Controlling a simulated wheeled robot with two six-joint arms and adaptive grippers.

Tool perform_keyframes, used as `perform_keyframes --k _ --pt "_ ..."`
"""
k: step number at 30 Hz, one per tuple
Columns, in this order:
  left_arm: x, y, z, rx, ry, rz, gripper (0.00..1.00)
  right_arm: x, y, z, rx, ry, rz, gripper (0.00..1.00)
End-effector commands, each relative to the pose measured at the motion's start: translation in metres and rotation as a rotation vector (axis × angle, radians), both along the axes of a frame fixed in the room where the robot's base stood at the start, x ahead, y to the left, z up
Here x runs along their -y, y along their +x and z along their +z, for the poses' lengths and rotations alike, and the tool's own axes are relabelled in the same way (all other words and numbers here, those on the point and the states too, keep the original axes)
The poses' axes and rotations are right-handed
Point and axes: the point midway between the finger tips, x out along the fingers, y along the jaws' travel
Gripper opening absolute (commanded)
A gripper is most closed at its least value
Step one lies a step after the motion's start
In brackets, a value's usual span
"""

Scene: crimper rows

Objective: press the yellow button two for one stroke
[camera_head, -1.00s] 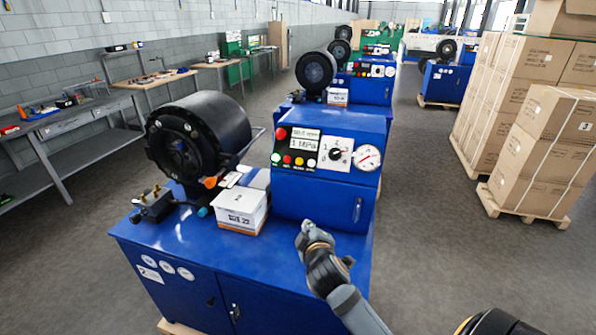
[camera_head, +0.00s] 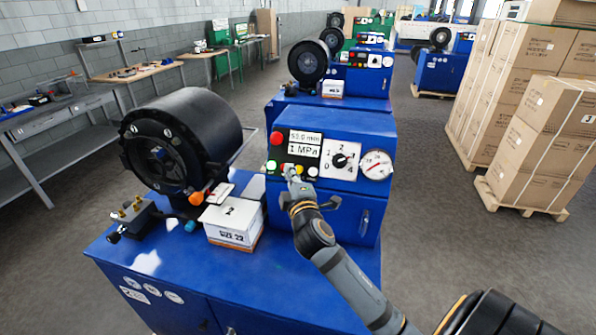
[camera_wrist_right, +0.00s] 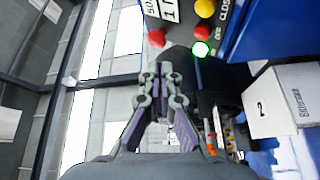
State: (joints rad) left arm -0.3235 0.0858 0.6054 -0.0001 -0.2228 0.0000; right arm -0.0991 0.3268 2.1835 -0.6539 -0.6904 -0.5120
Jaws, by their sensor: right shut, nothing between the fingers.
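The control panel (camera_head: 281,148) of the near blue machine carries a row of buttons. The yellow button (camera_head: 300,169) sits beside my right fingertips, which partly cover that part of the row; it also shows at the top of the right wrist view (camera_wrist_right: 205,8). My right gripper (camera_head: 290,173) is shut and empty, close in front of the row; contact cannot be told. In the wrist view its closed fingertips (camera_wrist_right: 161,68) appear below and left of the buttons. A green button (camera_head: 271,166) is lit, and a red button (camera_wrist_right: 200,33) lies between green and yellow. My left gripper is not in view.
A larger red button (camera_head: 276,138), a dial (camera_head: 341,160) and a gauge (camera_head: 376,165) share the panel. A white box (camera_head: 233,222) marked 2 and the black crimper head (camera_head: 180,140) stand to the left. Stacked cartons (camera_head: 540,145) stand right across open floor.

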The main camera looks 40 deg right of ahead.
Motion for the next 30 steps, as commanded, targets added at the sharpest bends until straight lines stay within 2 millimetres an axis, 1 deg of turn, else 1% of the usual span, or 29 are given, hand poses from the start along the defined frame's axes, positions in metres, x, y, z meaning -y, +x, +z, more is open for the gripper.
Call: perform_keyframes --k 1,6,8,11,18,30 --pt "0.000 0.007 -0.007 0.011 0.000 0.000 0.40 0.004 0.004 -0.007 0.000 -0.003 0.000 0.00" --pt "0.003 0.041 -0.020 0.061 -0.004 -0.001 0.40 0.021 0.017 -0.022 0.000 -0.004 -0.002 0.00" --pt "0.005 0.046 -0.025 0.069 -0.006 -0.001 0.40 0.026 0.022 -0.027 0.000 -0.002 -0.001 0.00" --pt "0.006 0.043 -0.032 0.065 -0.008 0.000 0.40 0.035 0.029 -0.033 0.001 -0.002 -0.001 0.00" --pt "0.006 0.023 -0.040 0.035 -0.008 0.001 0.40 0.048 0.040 -0.043 0.000 0.001 -0.001 0.00" --pt "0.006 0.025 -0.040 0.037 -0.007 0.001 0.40 0.050 0.042 -0.044 0.000 0.002 -0.001 0.00"
